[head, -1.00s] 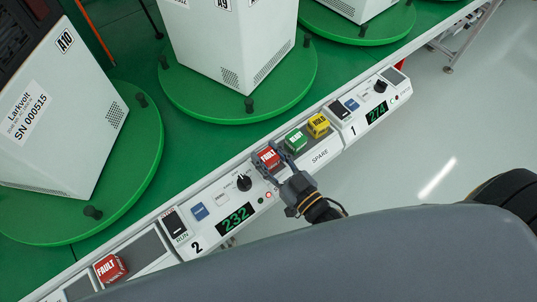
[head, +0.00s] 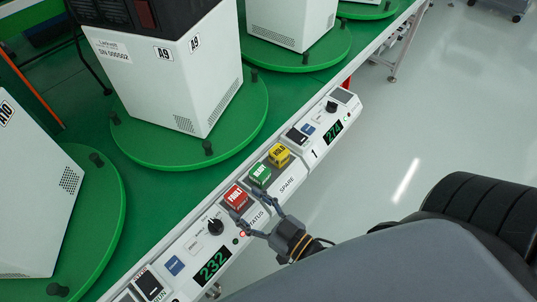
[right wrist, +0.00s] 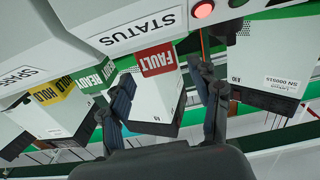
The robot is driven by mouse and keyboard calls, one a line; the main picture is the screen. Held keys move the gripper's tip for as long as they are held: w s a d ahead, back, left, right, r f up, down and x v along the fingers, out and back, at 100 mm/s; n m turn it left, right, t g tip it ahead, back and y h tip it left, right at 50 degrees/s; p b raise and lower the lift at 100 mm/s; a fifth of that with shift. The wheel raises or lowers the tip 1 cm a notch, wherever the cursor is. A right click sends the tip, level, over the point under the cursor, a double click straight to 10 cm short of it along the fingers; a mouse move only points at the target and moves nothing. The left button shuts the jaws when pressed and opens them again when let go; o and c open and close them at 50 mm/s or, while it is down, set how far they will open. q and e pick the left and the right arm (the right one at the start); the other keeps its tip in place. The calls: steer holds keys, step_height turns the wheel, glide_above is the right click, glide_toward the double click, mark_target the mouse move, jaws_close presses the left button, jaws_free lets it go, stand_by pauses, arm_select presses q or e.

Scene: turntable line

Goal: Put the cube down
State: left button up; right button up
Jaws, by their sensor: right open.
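The red FAULT cube (head: 236,197) rests on the STATUS place of the station 2 panel (head: 196,246). My right gripper (head: 256,208) is open on the near side of the cube, its fingers drawn back from it. In the right wrist view, the red cube (right wrist: 157,60) sits beyond the open right gripper (right wrist: 160,82), with nothing held between the fingers. The STATUS label shows beside it. My left gripper is not in view.
A green READY cube (head: 260,174) and a yellow HOLD cube (head: 279,155) stand on the SPARE section, close beside the red cube. White machines (head: 175,85) stand on green turntables (head: 160,152) behind.

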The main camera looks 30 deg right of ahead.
steer(key=v, duration=0.8)
steer(key=s+d+f+g+h, duration=0.1)
steer(key=f+g, duration=0.1)
steer(key=f, duration=0.7)
steer(key=s+d+f+m+g+h, duration=0.1)
steer(key=d+f+g+h, duration=0.15)
steer(key=f, duration=0.75)
steer(key=s+d+f+g, duration=0.1)
steer(key=f+g, duration=0.1)
steer(key=f, duration=0.7)
steer(key=s+d+f+g+h, duration=0.2)
steer(key=s+f+g, duration=0.7)
steer(key=s+f, duration=0.8)
step_height(320, 180, down, 2)
steer(key=shift+d+f+m+h, duration=0.1)
steer(key=shift+d+m+h, duration=0.25)
steer(key=shift+d, duration=0.2)
steer(key=shift+g, duration=0.25)
